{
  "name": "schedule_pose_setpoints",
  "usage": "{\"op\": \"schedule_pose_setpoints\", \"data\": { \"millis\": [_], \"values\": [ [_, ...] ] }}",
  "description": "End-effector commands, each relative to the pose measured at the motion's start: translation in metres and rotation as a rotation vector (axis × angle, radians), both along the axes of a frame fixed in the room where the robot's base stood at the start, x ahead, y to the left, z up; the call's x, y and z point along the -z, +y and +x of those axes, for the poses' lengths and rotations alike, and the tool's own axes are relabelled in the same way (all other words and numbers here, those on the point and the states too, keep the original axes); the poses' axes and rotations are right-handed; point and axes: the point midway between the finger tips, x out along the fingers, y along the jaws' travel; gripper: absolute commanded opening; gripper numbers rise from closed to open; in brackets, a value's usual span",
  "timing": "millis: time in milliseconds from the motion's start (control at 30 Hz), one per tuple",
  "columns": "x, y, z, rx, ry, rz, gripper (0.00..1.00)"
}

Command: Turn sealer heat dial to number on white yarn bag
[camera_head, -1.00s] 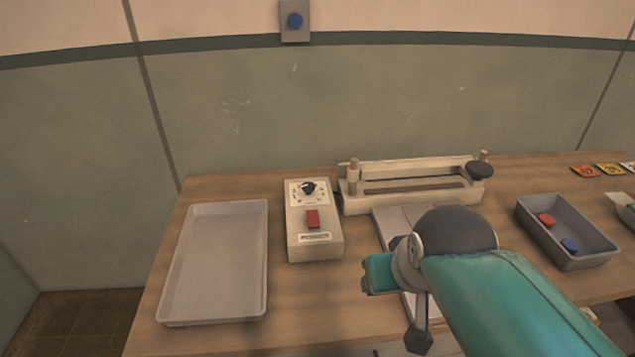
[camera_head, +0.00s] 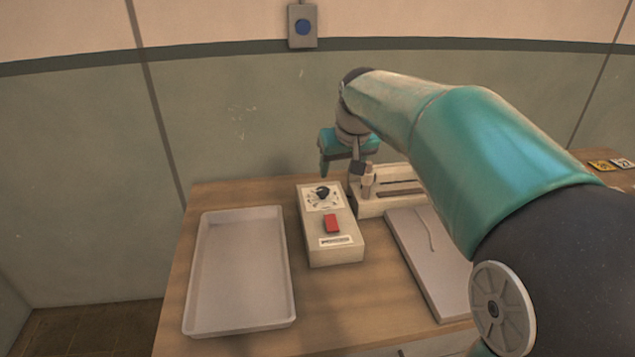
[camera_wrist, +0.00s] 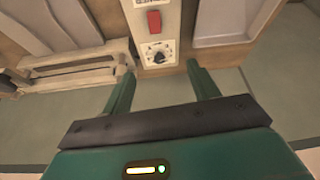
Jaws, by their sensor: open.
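The sealer's control box (camera_head: 333,232) is a cream unit on the table. It carries a black heat dial (camera_head: 322,193) on a white scale at its far end and a red switch (camera_head: 332,222) in front. My gripper (camera_head: 340,168) is open and empty, above and just behind the dial end of the box. In the wrist view the dial (camera_wrist: 157,56) shows between my two teal fingertips (camera_wrist: 161,73), apart from them as far as I can tell. The scale numbers are too small to read. I see no white yarn bag; my arm hides the table's right part.
The sealer bar (camera_head: 385,204) stands right of the box, partly behind my arm. An empty tray (camera_head: 285,290) lies left of it. A grey slab (camera_head: 425,265) lies to the right. Small number cards (camera_head: 600,166) lie at the far right.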

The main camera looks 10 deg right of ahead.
Motion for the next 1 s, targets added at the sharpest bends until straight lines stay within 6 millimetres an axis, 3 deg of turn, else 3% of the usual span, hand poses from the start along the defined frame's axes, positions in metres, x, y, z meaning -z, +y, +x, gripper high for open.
{"op": "schedule_pose_setpoints", "data": {
  "millis": [200,500,700,867,1000],
  "values": [
    [0.022,-0.005,0.063,-0.021,0.015,0.001,0.60],
    [0.064,-0.007,0.135,-0.051,0.031,0.002,0.60],
    [0.080,-0.007,0.158,-0.062,0.034,0.002,0.60],
    [0.090,-0.007,0.163,-0.063,0.035,0.003,0.60],
    [0.109,-0.005,0.170,-0.063,0.038,0.003,0.60]
  ]
}}
